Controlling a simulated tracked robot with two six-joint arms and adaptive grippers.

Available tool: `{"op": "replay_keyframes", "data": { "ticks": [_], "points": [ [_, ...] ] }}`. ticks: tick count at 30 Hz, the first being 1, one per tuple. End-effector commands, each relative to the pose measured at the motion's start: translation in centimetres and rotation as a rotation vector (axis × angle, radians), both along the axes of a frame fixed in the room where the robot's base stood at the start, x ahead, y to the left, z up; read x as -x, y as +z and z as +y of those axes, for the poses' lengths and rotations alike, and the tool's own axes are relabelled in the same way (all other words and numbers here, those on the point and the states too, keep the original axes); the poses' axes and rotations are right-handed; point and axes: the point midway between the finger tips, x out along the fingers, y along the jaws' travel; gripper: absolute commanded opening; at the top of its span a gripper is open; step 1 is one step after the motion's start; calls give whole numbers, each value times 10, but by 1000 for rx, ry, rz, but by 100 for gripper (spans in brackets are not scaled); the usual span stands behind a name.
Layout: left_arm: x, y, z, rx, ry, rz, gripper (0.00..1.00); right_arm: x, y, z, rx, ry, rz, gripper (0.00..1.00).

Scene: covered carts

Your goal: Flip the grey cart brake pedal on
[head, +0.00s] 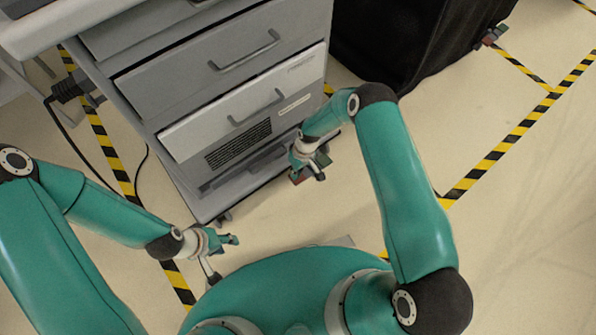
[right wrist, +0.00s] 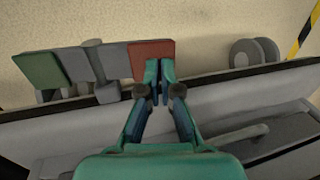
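The grey cart (head: 225,75) with drawers stands upper left in the head view. In the right wrist view its brake pedal shows at floor level as a grey bar (right wrist: 110,62) with a green pad (right wrist: 41,70) on the left and a red pad (right wrist: 150,60) on the right. My right gripper (right wrist: 160,70) has its fingertips together in front of the red pad; whether they touch it, I cannot tell. In the head view my right gripper (head: 309,167) is low beside the cart and partly covers the pedal. My left gripper (head: 222,257) is open and empty, left of my base.
A black covered cart (head: 410,40) stands at the back right, with its own red and green pedal (head: 493,35). A caster (right wrist: 250,51) shows right of the pedal. Black cables (head: 75,140) run down left of the grey cart. The taped floor to the right is clear.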

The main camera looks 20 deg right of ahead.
Motion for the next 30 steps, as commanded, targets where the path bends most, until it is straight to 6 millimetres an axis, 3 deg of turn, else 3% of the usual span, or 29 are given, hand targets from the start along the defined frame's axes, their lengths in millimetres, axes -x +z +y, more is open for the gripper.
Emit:
{"op": "replay_keyframes", "data": {
  "ticks": [18, 30],
  "points": [
    [0, -42, 0, 0, 0, 0, 40, 4, -27, 15, -1, 3, 2, 0],
    [0, -48, 0, 0, 0, 0, 40, 5, -31, 17, -2, 4, 1, 0]
  ]
}}
